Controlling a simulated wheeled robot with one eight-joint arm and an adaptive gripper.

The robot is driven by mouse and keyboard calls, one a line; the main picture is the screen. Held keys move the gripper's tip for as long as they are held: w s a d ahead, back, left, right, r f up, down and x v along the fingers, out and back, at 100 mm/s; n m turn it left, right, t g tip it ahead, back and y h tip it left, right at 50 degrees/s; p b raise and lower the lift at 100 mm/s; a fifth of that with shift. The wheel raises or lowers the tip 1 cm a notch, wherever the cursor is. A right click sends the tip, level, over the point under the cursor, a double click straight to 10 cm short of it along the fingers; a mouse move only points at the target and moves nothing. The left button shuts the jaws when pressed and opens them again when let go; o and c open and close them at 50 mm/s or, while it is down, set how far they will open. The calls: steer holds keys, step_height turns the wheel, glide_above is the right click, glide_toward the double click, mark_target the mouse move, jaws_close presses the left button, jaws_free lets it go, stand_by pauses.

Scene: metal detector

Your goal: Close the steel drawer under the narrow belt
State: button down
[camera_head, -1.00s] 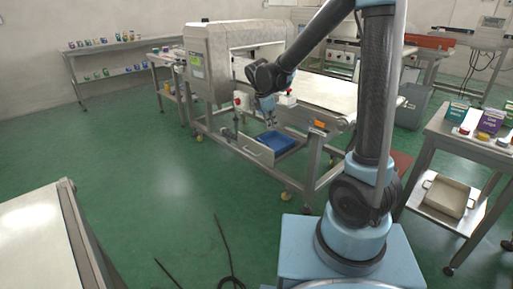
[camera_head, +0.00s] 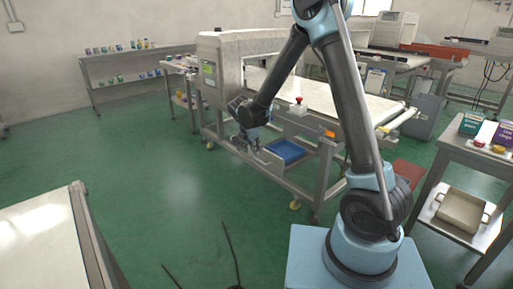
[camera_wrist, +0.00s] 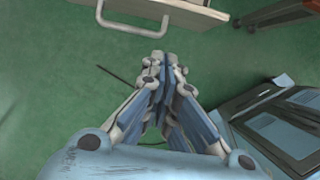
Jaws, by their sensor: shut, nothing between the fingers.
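The steel drawer (camera_head: 270,159) hangs in the frame under the narrow belt (camera_head: 325,101). It stands open, and a blue bin (camera_head: 287,150) shows behind its front panel. In the wrist view the drawer's pale front (camera_wrist: 190,9) lies along the top edge, with its bar handle (camera_wrist: 132,28) below it. My gripper (camera_head: 256,150) is at the left end of the drawer front in the head view.
The metal detector housing (camera_head: 220,65) stands at the back left of the belt. A steel side table (camera_head: 470,150) with a tray (camera_head: 460,210) on its lower shelf is at right. A pale surface (camera_head: 45,235) fills the near left. Open green floor lies in front of the drawer.

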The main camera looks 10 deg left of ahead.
mark_target(266, 154)
steer(key=shift+w+d+f, duration=0.65)
steer(key=shift+w+f, duration=0.15)
steer(key=shift+f, duration=0.1)
steer(key=shift+w+d+f, duration=0.6)
steer(key=shift+w+f, duration=0.2)
steer(key=shift+f, duration=0.1)
steer(key=shift+w+d+f, duration=0.65)
steer(key=shift+w+f, duration=0.15)
steer(key=shift+f, duration=0.1)
